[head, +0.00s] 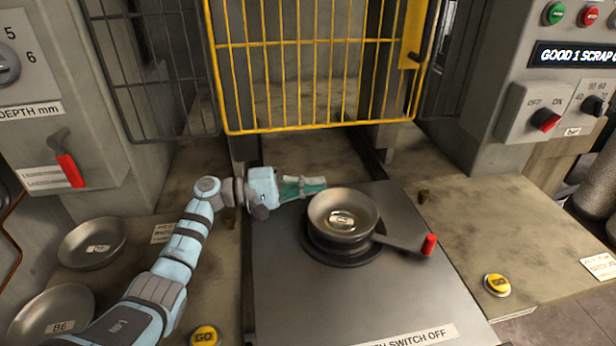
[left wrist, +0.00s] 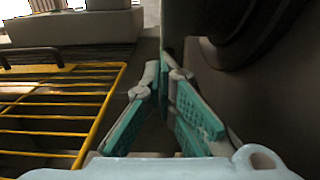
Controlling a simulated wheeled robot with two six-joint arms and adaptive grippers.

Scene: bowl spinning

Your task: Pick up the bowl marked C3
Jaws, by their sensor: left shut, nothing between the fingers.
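A metal bowl (head: 342,214) sits upright on a dark round chuck (head: 338,256) in the middle of the machine bed. A small label lies inside it, too small to read for certain. My left gripper (head: 322,185) is shut and empty, with its teal fingertips just left of and behind the bowl's rim. I cannot tell whether they touch it. In the left wrist view the fingertips (left wrist: 163,72) come together beside a dark curved shape at the upper right. Two more bowls lie at the left: one (head: 75,262) with an unreadable label and one marked B6 (head: 25,330).
A lever with a red knob (head: 430,244) reaches right from the chuck. A yellow guard (head: 310,130) stands raised behind. Yellow GO buttons (head: 497,285) (head: 205,336) sit at both sides. A red-handled lever (head: 70,170) is at left. The right-hand bench is mostly clear.

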